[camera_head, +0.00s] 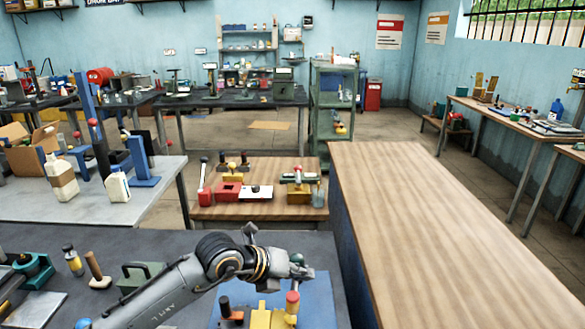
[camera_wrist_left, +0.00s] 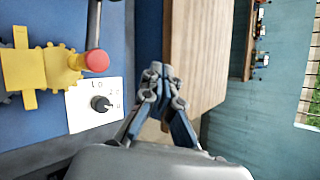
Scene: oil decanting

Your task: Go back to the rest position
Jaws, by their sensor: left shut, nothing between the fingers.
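My left arm reaches in from the lower left in the head view, over a dark bench. Its gripper (camera_head: 297,262) is above the blue mat (camera_head: 318,285), near a yellow fixture (camera_head: 262,316) with a red knob (camera_head: 292,297). In the left wrist view the gripper (camera_wrist_left: 160,78) has its fingers together with nothing between them. It is apart from the yellow fixture (camera_wrist_left: 35,68), the red knob (camera_wrist_left: 96,61) and a white dial plate (camera_wrist_left: 82,108) with a black knob. My right gripper is not in view.
A bare wooden tabletop (camera_head: 440,230) lies to the right. A low wooden table (camera_head: 258,208) with red and white devices stands ahead. A green handled box (camera_head: 140,274) and a wooden-handled tool (camera_head: 97,268) are on the bench at left. White bottles (camera_head: 117,186) stand beyond.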

